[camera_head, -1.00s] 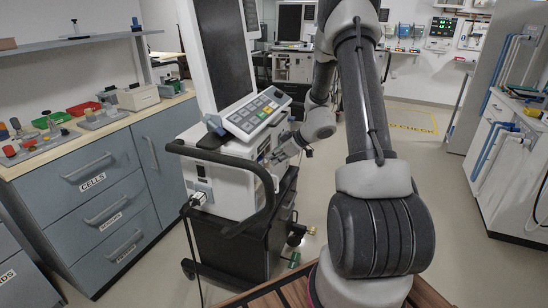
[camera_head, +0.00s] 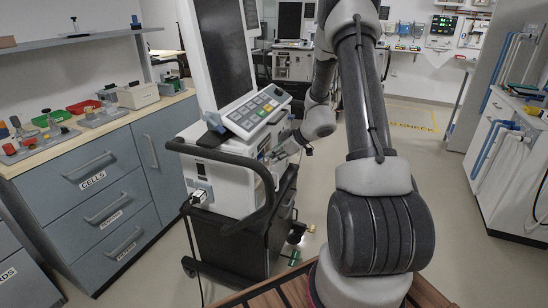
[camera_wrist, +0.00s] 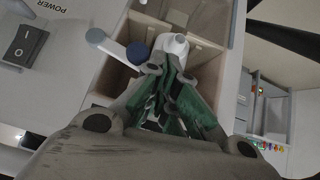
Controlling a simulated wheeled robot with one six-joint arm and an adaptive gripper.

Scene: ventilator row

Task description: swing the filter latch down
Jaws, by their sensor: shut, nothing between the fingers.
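The ventilator (camera_head: 225,185) stands on its dark cart left of my arm. In the wrist view its white side panel (camera_wrist: 65,75) fills the left, beside an open compartment with beige walls (camera_wrist: 205,60). Contact cannot be told. In the head view my gripper (camera_head: 305,149) is small beside the ventilator.
A black power switch (camera_wrist: 24,45) is on the panel. A black handrail (camera_head: 225,155) curves around the ventilator's front. A drawer cabinet (camera_head: 105,185) stands at left, and a white cabinet (camera_head: 500,165) at right.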

